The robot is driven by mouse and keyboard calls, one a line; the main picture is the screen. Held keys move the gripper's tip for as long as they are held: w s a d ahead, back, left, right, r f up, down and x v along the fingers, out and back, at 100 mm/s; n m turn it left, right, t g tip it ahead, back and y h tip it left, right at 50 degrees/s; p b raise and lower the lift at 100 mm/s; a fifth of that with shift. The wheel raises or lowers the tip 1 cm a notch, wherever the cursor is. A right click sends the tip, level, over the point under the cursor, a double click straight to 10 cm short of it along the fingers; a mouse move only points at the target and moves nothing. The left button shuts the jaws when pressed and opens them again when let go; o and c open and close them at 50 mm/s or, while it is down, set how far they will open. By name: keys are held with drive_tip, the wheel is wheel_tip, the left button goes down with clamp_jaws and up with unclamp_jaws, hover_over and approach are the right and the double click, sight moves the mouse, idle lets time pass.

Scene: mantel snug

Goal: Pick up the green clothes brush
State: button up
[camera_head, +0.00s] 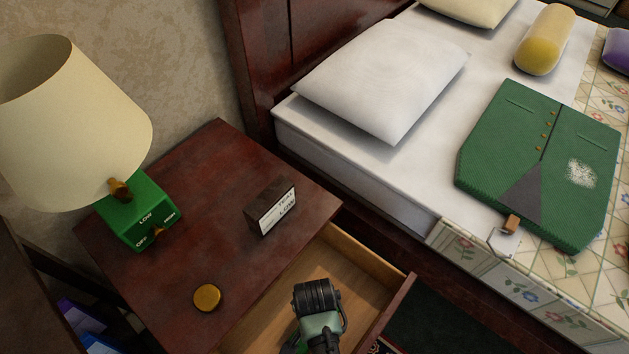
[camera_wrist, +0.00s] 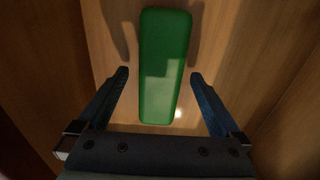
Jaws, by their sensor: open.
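The green clothes brush (camera_wrist: 165,65) lies lengthwise on the wooden drawer floor in the wrist view. My gripper (camera_wrist: 160,82) is open above it, with one dark finger on each side of the brush's near end and visible gaps to both. The brush and the fingers appear apart. In the head view my wrist reaches down into the open drawer (camera_head: 375,262). A small bit of green shows beside my wrist there, but my arm hides most of what is below.
The drawer's walls surround my gripper. On the nightstand (camera_head: 190,180) stand a lamp with a green base (camera_head: 140,215), a small sign block (camera_head: 272,212) and a round brass disc (camera_head: 207,297). The bed, with a green vest (camera_head: 540,165), is at right.

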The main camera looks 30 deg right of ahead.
drive_tip(key=shift+f, duration=0.3)
drive_tip(key=c, duration=1.5)
drive_tip(key=shift+r+p, duration=1.8)
drive_tip(key=shift+r, duration=3.25)
drive_tip(key=shift+c, duration=0.3)
